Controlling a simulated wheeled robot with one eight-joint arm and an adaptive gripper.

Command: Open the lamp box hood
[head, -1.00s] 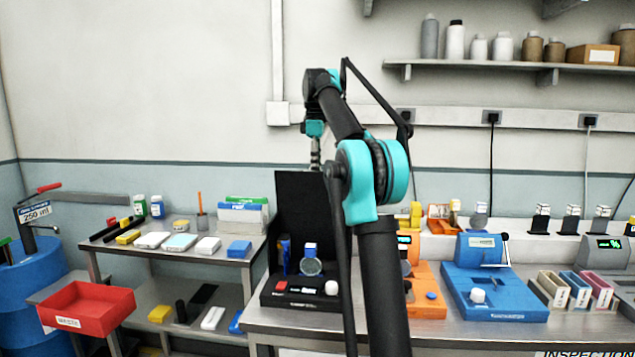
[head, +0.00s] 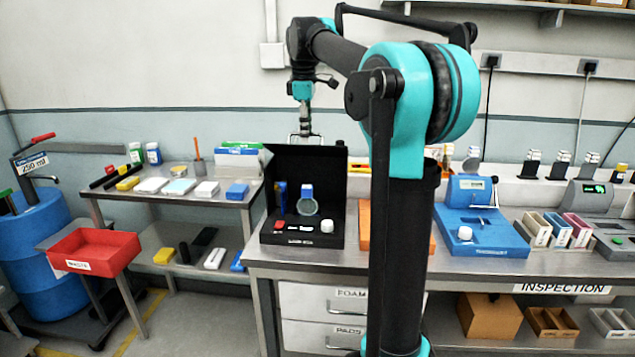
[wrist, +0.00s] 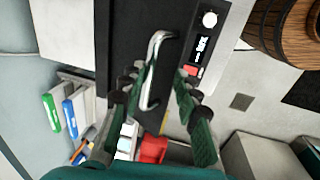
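The black lamp box (head: 301,240) stands on the left end of the bench. Its hood (head: 330,170) stands raised at the back, its dark inner face toward the head camera. The base front carries a red button, a display and a white knob, also in the wrist view (wrist: 209,19). My gripper (head: 304,136) is at the hood's top edge. In the wrist view a curved metal handle (wrist: 150,80) lies between my two open fingers (wrist: 158,85); contact is not clear.
A side table (head: 215,200) with small boxes stands left, beside a red waste bin (head: 92,250) and a blue drum (head: 32,235). A blue device (head: 470,235) and an orange one (head: 365,228), partly hidden by my arm, are right of the box.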

